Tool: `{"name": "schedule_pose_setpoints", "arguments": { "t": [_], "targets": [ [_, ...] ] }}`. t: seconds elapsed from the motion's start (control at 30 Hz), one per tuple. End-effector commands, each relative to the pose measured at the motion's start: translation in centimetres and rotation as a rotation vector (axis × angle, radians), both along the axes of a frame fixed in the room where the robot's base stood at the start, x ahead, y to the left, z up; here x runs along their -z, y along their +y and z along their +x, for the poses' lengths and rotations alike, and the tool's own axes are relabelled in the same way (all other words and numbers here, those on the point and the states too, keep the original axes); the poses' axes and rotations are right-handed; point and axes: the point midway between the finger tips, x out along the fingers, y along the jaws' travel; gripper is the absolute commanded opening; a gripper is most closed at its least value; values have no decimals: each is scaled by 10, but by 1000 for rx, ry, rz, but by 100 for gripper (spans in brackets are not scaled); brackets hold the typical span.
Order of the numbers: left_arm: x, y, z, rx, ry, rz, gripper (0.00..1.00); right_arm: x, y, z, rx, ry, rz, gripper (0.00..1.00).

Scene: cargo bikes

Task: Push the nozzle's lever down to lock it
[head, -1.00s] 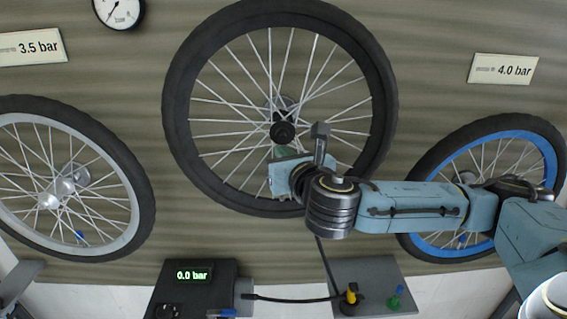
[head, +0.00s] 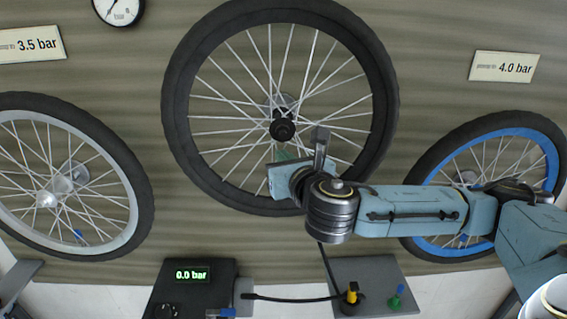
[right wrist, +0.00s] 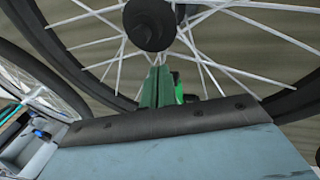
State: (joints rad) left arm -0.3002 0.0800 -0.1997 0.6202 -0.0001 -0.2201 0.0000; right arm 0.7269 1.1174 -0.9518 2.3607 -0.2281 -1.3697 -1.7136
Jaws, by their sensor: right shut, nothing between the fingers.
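The large middle wheel (head: 178,100) hangs on the wall. My right gripper (head: 283,154) is in front of its lower spokes, below the hub. In the right wrist view its dark green fingers (right wrist: 155,86) are together, with nothing between them. A bright green piece (right wrist: 179,90) shows just right of the fingers; I cannot tell whether it is the lever or whether they touch. The black hose (head: 325,262) runs up behind my right wrist. The nozzle is not clearly visible, and my wrist hides the rim's bottom in the head view. My left gripper is out of view.
A grey-rimmed wheel (head: 140,180) is at left and a blue-rimmed wheel (head: 499,131) at right. Below are a black pump box (head: 208,296) reading 0.0 bar and a grey plate (head: 375,272) with small yellow and green parts. Signs read 3.5 and 4.0 bar.

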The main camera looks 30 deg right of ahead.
Motion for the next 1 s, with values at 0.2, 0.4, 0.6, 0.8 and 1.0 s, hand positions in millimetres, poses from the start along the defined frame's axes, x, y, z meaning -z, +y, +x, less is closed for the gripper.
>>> {"name": "schedule_pose_setpoints", "arguments": {
  "t": [0.2, 0.4, 0.6, 0.8, 1.0],
  "targets": [
    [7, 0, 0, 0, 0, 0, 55, 11, 0, 0, 0, 2, 0, 0],
    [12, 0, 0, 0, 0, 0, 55, 19, 0, 0, 0, 1, 0, 0],
    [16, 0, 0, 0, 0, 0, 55, 27, 0, 0, 0, 1, 0, 0],
    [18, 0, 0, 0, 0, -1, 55, 30, 0, 0, 0, 1, 1, 0],
    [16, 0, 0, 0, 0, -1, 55, 29, 2, -2, -1, 1, 0, 0]
  ]
}}
